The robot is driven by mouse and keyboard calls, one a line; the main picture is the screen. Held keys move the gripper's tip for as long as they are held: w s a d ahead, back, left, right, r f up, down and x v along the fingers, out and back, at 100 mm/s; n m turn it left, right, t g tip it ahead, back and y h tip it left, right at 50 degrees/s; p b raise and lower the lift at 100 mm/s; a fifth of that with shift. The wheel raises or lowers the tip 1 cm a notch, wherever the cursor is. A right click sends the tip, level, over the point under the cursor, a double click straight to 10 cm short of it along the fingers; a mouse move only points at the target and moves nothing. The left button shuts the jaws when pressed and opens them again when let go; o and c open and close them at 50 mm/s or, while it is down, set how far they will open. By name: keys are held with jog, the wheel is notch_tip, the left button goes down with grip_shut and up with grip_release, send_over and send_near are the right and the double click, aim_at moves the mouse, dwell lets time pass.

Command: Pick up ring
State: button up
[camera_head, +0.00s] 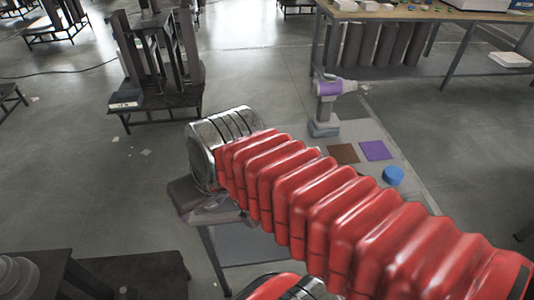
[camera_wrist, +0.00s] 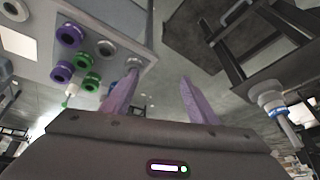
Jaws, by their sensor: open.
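My gripper (camera_wrist: 158,76) shows in the wrist view with its two purple fingers spread apart and nothing between them. Several round ring-like pieces sit on a pale grey surface at the upper left of that view. They include a purple piece (camera_wrist: 69,34), a second purple piece (camera_wrist: 61,71), a green piece (camera_wrist: 82,60) and a whitish piece (camera_wrist: 106,47). A grey piece (camera_wrist: 132,62) lies near the surface's edge, close to the left fingertip in the picture. I cannot tell which is the ring. In the head view my red arm hides part of the table.
In the head view a purple and grey drill-like tool (camera_head: 333,88) stands on the table beyond my arm. A brown square (camera_head: 343,153), a purple square (camera_head: 376,150) and a blue cylinder (camera_head: 393,175) lie nearer. A dark stand (camera_head: 155,102) is at the left.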

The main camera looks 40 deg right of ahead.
jog(key=w+d+f+m+t+y, duration=0.2)
jog(key=w+d+f+m+y, duration=0.6)
jog(key=m, duration=1)
jog(key=d+f+m+t+h, duration=0.2)
jog(key=d+m, duration=0.3)
jog(key=d, duration=0.3)
jog(key=d+f+m+t+h, duration=0.2)
jog(key=d+m, duration=0.4)
jog(key=d, duration=0.3)
jog(key=d+f+m+t+h, duration=0.3)
jog(key=d+m, duration=0.3)
jog(key=d, duration=0.2)
jog(key=shift+d+t+h, duration=0.2)
jog(key=shift+t+h, duration=0.1)
jog(key=shift+h, duration=0.6)
jog(key=shift+x, duration=4.35)
jog(key=shift+a+f, duration=0.1)
